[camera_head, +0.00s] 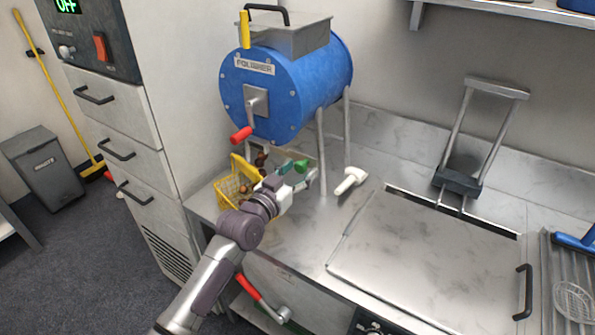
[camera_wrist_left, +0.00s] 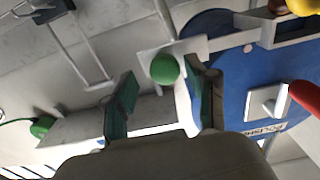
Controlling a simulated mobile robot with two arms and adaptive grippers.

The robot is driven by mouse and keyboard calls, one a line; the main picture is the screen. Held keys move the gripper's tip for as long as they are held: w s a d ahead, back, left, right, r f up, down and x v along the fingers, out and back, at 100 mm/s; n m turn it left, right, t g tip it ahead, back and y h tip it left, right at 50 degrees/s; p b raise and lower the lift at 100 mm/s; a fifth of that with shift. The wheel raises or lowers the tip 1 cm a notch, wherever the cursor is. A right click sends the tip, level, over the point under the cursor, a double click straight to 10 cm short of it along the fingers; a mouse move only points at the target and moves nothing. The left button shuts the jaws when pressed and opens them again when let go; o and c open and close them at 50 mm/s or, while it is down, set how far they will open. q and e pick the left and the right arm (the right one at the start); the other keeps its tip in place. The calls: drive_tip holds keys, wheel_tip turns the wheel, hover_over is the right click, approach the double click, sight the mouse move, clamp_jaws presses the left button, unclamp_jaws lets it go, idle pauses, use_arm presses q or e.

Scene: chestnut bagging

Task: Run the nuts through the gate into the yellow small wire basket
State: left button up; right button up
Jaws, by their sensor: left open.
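The blue polisher drum (camera_head: 285,85) stands on legs on the steel counter, and its blue end also shows in the left wrist view (camera_wrist_left: 235,95). The yellow small wire basket (camera_head: 228,192) sits below its front, with brown nuts (camera_head: 261,157) at the outlet and some low in the basket, partly behind my arm. My left gripper (camera_head: 291,177) is open just right of the basket. A round green knob (camera_head: 301,166) on a grey plate shows between and beyond its fingers in the left wrist view (camera_wrist_left: 165,68); contact cannot be told. My right gripper is not in view.
A red-handled crank (camera_head: 241,134) sticks out from the drum's front. A white-handled object (camera_head: 350,181) lies on the counter to the right. A steel lid (camera_head: 425,262) with a black handle covers the right part. A grey bin (camera_head: 45,167) stands on the floor at left.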

use_arm(q)
drive_tip(key=shift+a, duration=0.1)
drive_tip(key=shift+s+a, duration=0.15)
drive_tip(key=v, duration=1.1)
drive_tip(key=shift+s, duration=0.25)
